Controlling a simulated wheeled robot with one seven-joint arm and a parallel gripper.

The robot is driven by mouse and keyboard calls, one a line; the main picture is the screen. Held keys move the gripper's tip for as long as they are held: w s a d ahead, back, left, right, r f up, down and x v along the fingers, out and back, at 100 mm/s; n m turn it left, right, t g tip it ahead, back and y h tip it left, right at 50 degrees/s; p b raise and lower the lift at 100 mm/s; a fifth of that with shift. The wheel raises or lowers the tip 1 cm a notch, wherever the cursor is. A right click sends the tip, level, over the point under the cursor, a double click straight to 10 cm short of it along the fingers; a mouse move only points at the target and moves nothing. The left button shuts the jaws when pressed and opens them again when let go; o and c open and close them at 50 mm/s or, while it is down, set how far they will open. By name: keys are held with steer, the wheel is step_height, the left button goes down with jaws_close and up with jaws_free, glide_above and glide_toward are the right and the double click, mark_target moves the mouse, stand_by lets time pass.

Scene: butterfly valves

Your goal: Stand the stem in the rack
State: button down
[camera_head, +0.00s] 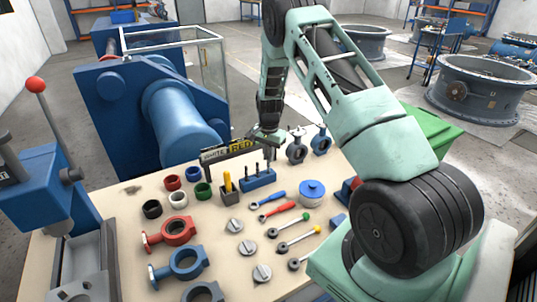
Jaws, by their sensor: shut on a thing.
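The rack (260,181) is a small blue block towards the back of the tabletop. Thin dark stems stand up from its top. My gripper (267,140) is above the rack's right part, pointing down. It is shut on a thin dark stem (269,157), which hangs upright beneath it at the rack's right end. I cannot tell whether the stem's lower end is inside a hole or just over it. The fingers are small and dark here, so the grip itself is hard to see.
Beside the rack stand a dark holder (231,196) with a yellow-handled tool and a sign (230,150). Butterfly valves (297,150) stand behind, right. Loose tools (298,243), discs (247,247), rings (173,182) and valve bodies (179,265) cover the front.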

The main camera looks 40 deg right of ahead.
steer(key=shift+f+b, duration=0.35)
steer(key=shift+f, duration=0.2)
steer(key=c, duration=1.4)
jaws_free()
steer(key=shift+c, duration=0.2)
steer(key=shift+r+p, duration=2.25)
steer(key=shift+r, duration=1.3)
